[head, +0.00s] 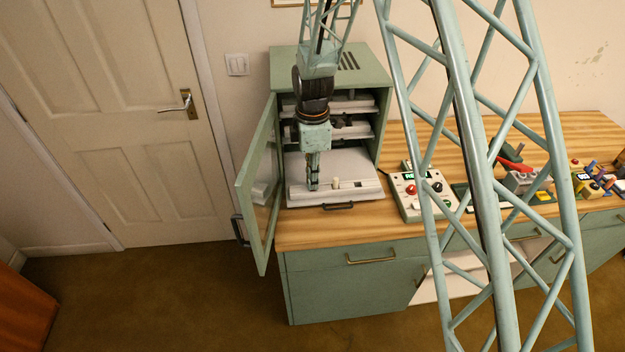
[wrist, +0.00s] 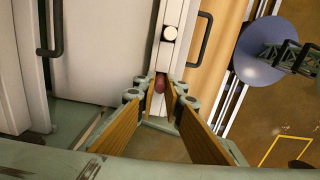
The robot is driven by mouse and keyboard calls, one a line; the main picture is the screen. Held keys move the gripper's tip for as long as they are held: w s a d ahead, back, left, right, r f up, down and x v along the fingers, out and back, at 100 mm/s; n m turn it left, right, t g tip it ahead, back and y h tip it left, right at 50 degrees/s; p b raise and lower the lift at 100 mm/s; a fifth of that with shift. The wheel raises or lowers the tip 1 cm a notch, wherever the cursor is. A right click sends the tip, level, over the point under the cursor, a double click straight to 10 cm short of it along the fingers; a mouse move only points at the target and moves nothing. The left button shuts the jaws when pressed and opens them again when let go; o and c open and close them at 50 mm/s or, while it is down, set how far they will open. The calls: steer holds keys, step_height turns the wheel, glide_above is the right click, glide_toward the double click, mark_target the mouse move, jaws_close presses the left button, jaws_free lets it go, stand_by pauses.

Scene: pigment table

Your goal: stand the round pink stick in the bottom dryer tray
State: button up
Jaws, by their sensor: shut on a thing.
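The dryer (head: 325,62) is a green cabinet with its door open. Its bottom tray (head: 315,162) is pulled out and pale, with a front rail that also shows in the wrist view (wrist: 182,12). My gripper (head: 313,187) points down over the tray's front rail, left of its middle. In the wrist view my gripper (wrist: 161,90) is shut on the dark pink stick (wrist: 161,82), whose rounded end shows between the fingertips. The stick lines up with the rail. Its lower end is hidden, so I cannot tell whether it is seated in a hole.
A cream round stick (head: 336,183) stands in the same rail, close to the right of my gripper. The dryer door (head: 259,185) hangs open at the left. A control box (head: 424,194) with knobs stands right of the tray. Upper trays (head: 352,128) sit inside the dryer.

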steer(key=shift+f, duration=0.15)
stand_by(0.4)
steer(key=o, duration=0.8)
steer(key=shift+r+p, duration=1.4)
steer(key=shift+r, duration=2.6)
